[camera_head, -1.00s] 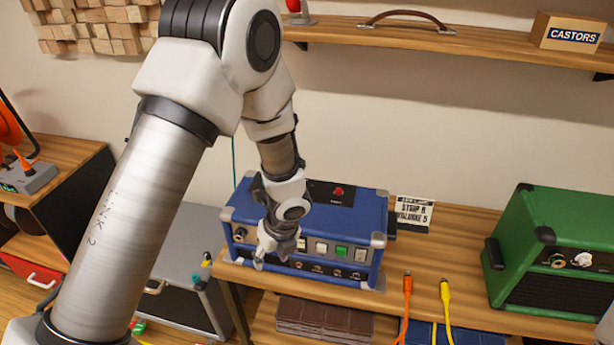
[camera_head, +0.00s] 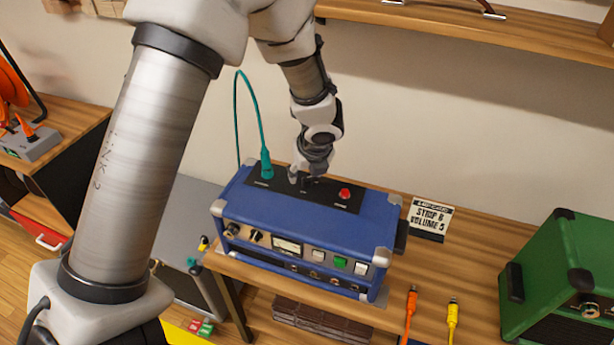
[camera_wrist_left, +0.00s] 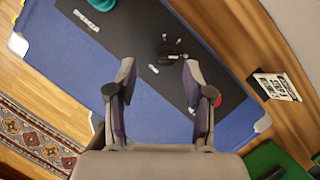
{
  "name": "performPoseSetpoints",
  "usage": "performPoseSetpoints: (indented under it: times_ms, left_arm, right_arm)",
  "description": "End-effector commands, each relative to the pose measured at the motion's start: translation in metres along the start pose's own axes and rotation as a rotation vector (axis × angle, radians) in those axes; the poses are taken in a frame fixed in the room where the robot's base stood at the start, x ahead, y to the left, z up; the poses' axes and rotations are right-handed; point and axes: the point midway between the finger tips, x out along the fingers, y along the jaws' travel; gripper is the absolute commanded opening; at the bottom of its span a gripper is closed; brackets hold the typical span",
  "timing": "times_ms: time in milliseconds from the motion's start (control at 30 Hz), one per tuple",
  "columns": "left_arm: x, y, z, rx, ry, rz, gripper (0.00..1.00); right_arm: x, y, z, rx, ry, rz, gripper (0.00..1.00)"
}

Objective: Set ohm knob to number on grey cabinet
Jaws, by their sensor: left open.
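A blue amp (camera_head: 290,225) stands on the wooden bench. Its top has a black panel with a teal plug (camera_head: 266,168) and a red button (camera_head: 345,193). A small dark knob (camera_wrist_left: 168,48) shows on that panel in the left wrist view, with small white marks around it. I cannot read them. My left gripper (camera_head: 305,178) is over the panel, pointing down. In the left wrist view its two fingers (camera_wrist_left: 160,70) are apart and empty, with the knob just beyond their tips. A grey cabinet (camera_head: 183,220) stands at the left, partly behind my arm; no number on it is legible.
A green amp (camera_head: 560,270) is further right. Orange (camera_head: 410,303) and yellow (camera_head: 452,312) plugs are at the bench front. A wooden shelf (camera_head: 480,58) runs above.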

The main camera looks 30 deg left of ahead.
Motion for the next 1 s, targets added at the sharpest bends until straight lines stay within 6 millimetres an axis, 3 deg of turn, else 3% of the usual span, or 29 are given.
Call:
performPoseSetpoints:
  times_ms: [33, 167, 433, 467, 500, 600, 1000]
  left_arm:
    - [0.013, 0.0, -0.002, 0.0, 0.002, 0.001, 0.51]
    - [0.028, 0.0, -0.001, 0.0, 0.001, 0.001, 0.51]
    - [0.031, 0.0, 0.0, 0.0, 0.0, 0.0, 0.51]
    - [0.031, 0.0, 0.0, 0.0, 0.0, 0.0, 0.44]
    - [0.031, 0.0, 0.0, 0.0, 0.0, 0.0, 0.3]
    - [0.031, 0.0, 0.0, 0.0, 0.0, 0.001, 0.0]
    - [0.031, 0.0, -0.001, -0.021, 0.001, 0.011, 0.0]
  right_arm:
    - [0.005, 0.0, 0.0, 0.0, 0.0, 0.0, 0.4]
    - [0.007, 0.0, 0.0, 0.0, 0.001, 0.0, 0.4]
    - [0.007, 0.0, -0.001, 0.0, 0.001, 0.0, 0.4]
    - [0.007, 0.0, -0.001, 0.0, 0.001, 0.0, 0.4]
    - [0.007, 0.0, -0.001, 0.0, 0.001, 0.0, 0.4]
    - [0.007, 0.0, -0.001, 0.0, 0.001, 0.0, 0.4]
    - [0.004, 0.0, -0.001, 0.0, 0.001, 0.0, 0.4]
